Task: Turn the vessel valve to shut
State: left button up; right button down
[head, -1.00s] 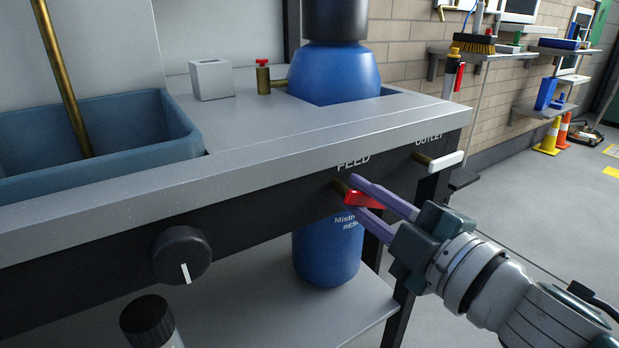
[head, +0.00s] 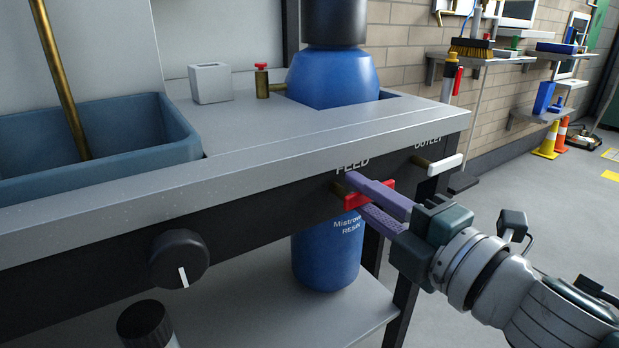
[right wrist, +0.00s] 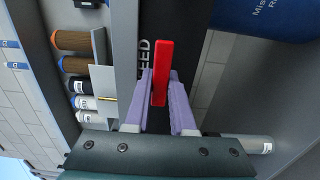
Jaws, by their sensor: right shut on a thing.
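A red lever handle (head: 353,201) sits on the valve under the FEED label on the black front panel. My right gripper (head: 369,197) is shut on this red handle, with one purple finger on each side. In the right wrist view the red handle (right wrist: 162,72) stands lengthwise between the two fingers (right wrist: 161,100). In the head view the handle looks roughly level, along the panel. A smaller brass valve with a red top (head: 262,80) stands on the bench beside the blue vessel (head: 333,78). My left gripper is not in view.
A white-handled outlet valve (head: 444,164) is just right of the feed valve. A black knob (head: 179,259) is further left on the panel. A blue resin cylinder (head: 326,255) stands below, behind the gripper. Open floor lies to the right.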

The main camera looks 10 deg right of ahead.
jog(key=c, duration=0.8)
grip_release()
jog(key=shift+o, duration=0.2)
